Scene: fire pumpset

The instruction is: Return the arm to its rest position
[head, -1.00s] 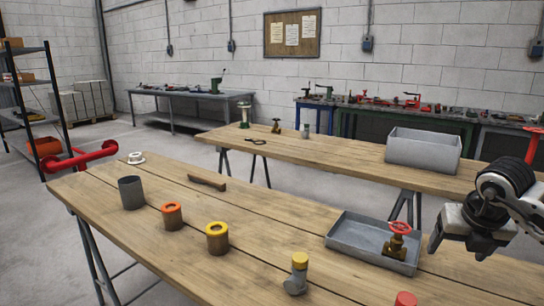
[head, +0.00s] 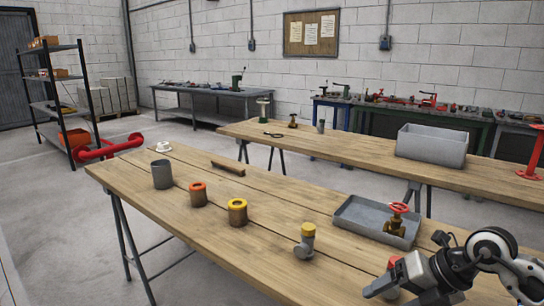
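My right gripper (head: 392,282) is at the lower right, at the end of my grey and black arm, pointing left. It is low over the front table's near edge, and its finger gap is not clear. A red-topped fitting (head: 394,262) is partly hidden behind it, and I cannot tell if they touch. A brass valve with a red handwheel (head: 397,221) stands in the grey tray (head: 350,222), apart from the gripper. My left gripper is not in view.
The front wooden table (head: 270,253) carries a grey cup (head: 162,174), an orange-topped fitting (head: 198,194), a yellow-topped fitting (head: 237,212) and a yellow-capped elbow (head: 305,241). A second table behind holds a grey bin (head: 432,147). A red pipe (head: 108,149) is at the left.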

